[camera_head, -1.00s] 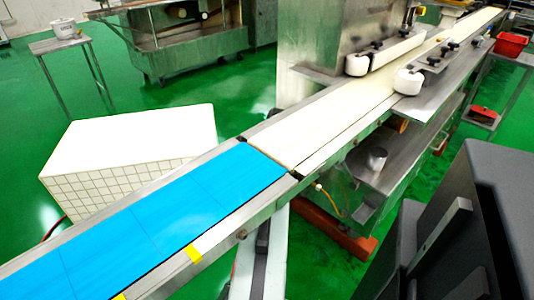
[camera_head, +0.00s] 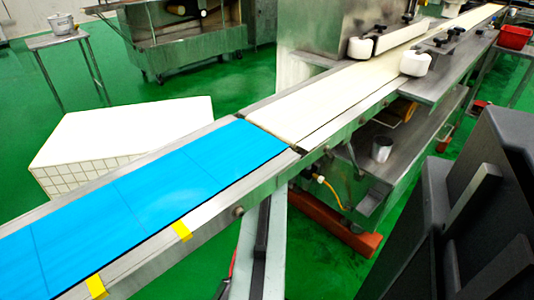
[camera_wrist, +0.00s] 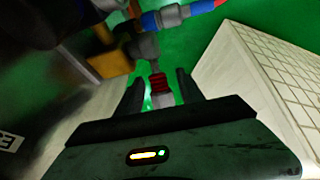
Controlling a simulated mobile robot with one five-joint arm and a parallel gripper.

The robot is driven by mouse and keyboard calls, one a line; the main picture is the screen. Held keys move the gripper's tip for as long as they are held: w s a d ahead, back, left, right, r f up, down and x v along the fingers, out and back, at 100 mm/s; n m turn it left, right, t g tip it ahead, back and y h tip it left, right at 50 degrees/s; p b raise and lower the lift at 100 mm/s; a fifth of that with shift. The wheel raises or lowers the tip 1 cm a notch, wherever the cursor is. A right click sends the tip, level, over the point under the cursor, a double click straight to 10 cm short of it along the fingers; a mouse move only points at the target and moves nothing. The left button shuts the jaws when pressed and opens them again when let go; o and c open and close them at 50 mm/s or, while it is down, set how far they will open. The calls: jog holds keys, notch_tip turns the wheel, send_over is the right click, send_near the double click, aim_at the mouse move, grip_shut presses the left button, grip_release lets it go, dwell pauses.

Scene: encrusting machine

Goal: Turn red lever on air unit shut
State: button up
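In the wrist view, my gripper (camera_wrist: 158,88) is open, its two dark fingers apart. A red ribbed piece (camera_wrist: 158,84) above a pale body (camera_wrist: 161,100) shows between the fingers, with gaps on both sides. I cannot tell whether it is the lever. Grey fittings (camera_wrist: 145,46) lie just beyond it. A blue collar (camera_wrist: 152,22) and a red-tipped end (camera_wrist: 203,5) show at the top. A brownish-yellow block (camera_wrist: 112,63) is at upper left. The air unit is not clearly recognisable, and the head view does not show it or my fingertips.
A long conveyor with a blue belt (camera_head: 120,200) and a cream belt (camera_head: 330,100) crosses the head view. A white tiled block (camera_head: 120,135) stands behind it; a similar one (camera_wrist: 262,75) is close right of my gripper. Green floor (camera_head: 200,95) is open behind the conveyor.

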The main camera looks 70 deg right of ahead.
grip_shut()
dwell(1.2)
